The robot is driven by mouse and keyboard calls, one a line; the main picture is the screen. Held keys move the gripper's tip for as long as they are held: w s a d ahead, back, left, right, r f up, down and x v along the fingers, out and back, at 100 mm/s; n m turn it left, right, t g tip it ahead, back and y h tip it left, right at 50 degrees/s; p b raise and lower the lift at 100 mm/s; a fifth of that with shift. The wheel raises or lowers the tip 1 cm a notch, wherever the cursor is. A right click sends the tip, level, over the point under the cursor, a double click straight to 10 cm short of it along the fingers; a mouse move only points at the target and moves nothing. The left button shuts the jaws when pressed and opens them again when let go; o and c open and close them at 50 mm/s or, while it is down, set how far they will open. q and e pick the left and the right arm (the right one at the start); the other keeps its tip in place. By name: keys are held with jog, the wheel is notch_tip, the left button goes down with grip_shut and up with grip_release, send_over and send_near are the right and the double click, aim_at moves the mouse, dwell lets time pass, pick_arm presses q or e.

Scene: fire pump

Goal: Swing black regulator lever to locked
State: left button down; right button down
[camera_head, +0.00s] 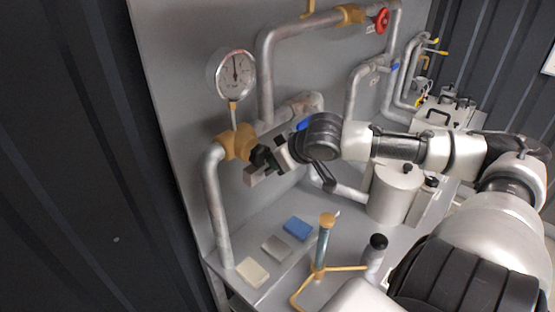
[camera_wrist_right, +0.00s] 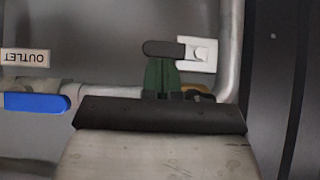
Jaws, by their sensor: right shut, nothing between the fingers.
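The black lever (camera_wrist_right: 163,49) shows in the wrist view, its rounded end just past my fingertips, beside a pale metal bracket (camera_wrist_right: 200,54). My right gripper (camera_wrist_right: 162,62) has its green fingers together with nothing between them. The fingertips overlap the lever's lower edge in that view; I cannot tell whether they touch it. In the head view my right gripper (camera_head: 266,163) reaches in from the right, close to the brass regulator body (camera_head: 238,143) under the gauge, and partly hides the lever area. My left gripper is not in view.
A round pressure gauge (camera_head: 235,75) stands above the regulator. A blue lever (camera_wrist_right: 36,102) and an OUTLET label (camera_wrist_right: 25,58) lie left in the wrist view. Grey pipes (camera_head: 214,200) surround the spot. A bench below holds blocks, a brass stand (camera_head: 324,245) and a white canister (camera_head: 394,192).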

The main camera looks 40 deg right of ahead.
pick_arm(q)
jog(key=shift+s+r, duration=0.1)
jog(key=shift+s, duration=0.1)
pick_arm(e)
jog(key=shift+w, duration=0.15)
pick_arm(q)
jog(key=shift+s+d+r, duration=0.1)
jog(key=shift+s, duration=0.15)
pick_arm(e)
jog(key=shift+s+d+f+y, duration=0.1)
jog(key=shift+s+d+y, duration=0.1)
jog(key=shift+y, duration=0.1)
